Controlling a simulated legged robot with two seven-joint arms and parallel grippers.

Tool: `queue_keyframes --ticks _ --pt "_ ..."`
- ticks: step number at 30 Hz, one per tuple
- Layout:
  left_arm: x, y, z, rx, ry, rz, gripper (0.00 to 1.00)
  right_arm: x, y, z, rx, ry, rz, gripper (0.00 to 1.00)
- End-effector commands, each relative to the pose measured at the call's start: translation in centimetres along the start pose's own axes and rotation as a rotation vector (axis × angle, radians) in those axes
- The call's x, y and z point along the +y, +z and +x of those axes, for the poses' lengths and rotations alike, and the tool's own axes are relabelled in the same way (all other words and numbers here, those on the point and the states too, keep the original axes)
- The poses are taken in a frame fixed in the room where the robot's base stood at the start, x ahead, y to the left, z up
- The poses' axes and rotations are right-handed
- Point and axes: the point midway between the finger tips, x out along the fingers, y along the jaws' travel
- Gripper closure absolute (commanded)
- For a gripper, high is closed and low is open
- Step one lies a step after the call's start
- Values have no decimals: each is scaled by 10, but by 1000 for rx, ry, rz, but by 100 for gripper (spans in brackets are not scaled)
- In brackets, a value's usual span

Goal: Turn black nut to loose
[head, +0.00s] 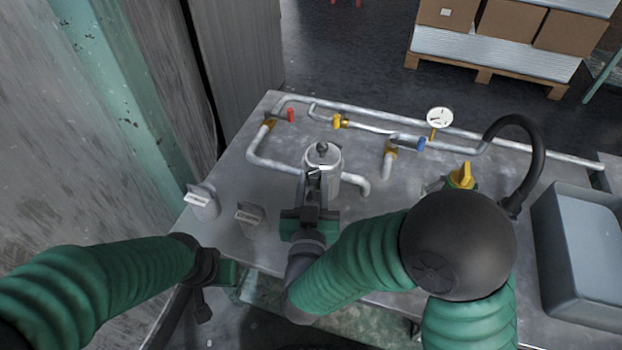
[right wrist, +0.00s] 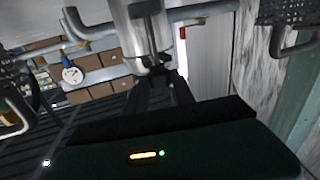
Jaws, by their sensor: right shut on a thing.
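A silver cylinder (head: 328,163) stands among the pipes on the metal table, with a dark round knob (head: 322,147) on its top. My right gripper (head: 314,186) reaches to the near side of the cylinder. In the right wrist view, the fingers of my right gripper (right wrist: 157,78) close on a small dark part, which looks like the black nut (right wrist: 156,58), against the silver cylinder (right wrist: 133,28). The fingers hide much of it, so its exact shape is unclear. My left gripper (head: 204,298) hangs low at the table's front left edge, apart from the pipes; its jaws are unclear.
Silver pipes with a red handle (head: 290,115), a yellow valve (head: 337,121), a blue handle (head: 421,144) and a round gauge (head: 439,117) run behind. A yellow knob (head: 463,174), a black hose (head: 538,140) and a grey bin (head: 585,245) are right. Two small labelled blocks stand left.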

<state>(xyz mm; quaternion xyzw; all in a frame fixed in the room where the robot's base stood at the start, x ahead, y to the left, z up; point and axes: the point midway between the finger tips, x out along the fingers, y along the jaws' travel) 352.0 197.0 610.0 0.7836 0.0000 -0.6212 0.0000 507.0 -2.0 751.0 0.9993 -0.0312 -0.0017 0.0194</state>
Motion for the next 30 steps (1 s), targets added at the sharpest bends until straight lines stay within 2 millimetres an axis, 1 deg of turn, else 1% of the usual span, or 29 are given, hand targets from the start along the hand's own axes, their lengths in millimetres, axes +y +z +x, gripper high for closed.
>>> queue_keyframes --ticks 6,12,26,27,30 --pt "0 0 -1 0 0 0 64 4 1 0 2 -122 -1 100" --pt "0 0 -1 0 0 0 64 4 1 0 5 -186 -1 100" --pt "0 0 -1 0 0 0 64 5 1 0 7 -204 0 100" --pt "0 0 -1 0 0 0 64 5 1 0 7 -204 0 67" --pt "0 0 -1 0 0 0 64 5 1 0 7 -204 0 54"
